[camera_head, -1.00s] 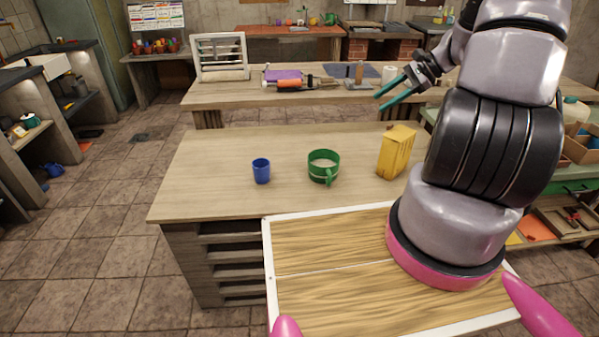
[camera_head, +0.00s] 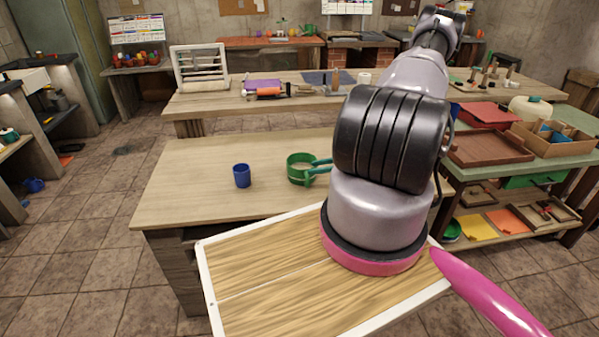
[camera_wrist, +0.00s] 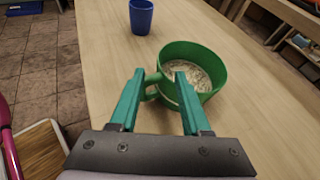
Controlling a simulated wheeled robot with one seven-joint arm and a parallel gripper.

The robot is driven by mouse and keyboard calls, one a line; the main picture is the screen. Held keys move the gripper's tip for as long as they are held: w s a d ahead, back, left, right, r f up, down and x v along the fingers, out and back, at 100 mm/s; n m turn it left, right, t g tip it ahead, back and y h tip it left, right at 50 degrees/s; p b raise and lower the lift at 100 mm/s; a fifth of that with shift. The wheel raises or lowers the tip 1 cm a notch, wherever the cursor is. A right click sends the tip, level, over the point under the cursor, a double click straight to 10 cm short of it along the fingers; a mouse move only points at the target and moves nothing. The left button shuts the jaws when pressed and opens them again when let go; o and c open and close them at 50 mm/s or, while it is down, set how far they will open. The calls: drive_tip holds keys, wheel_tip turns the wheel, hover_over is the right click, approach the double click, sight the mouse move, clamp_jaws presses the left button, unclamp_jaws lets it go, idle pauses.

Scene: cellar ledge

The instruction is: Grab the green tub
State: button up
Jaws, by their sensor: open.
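The green tub (camera_head: 299,170) stands upright on the light wooden table, with pale grainy contents. In the wrist view the tub (camera_wrist: 208,58) sits just beyond my fingers, and its side handle (camera_wrist: 151,88) shows between them. My gripper (camera_wrist: 160,78) is open, its teal fingers on either side of the handle, with the right fingertip overlapping the tub's wall in the picture. In the head view my gripper (camera_head: 317,168) is at the tub's right side. I cannot tell whether a finger touches it.
A blue cup (camera_head: 242,176) stands left of the tub; it also shows in the wrist view (camera_wrist: 141,16). The table (camera_head: 200,200) is clear around them. A back bench (camera_head: 210,102) holds tools. A shelf unit with a brown tray (camera_head: 490,148) stands at the right.

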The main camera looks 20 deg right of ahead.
sight(299, 169)
drive_tip(key=x, duration=0.6)
drive_tip(key=shift+w+a, duration=0.25)
drive_tip(key=shift+w, duration=0.05)
clamp_jaws()
idle(1.2)
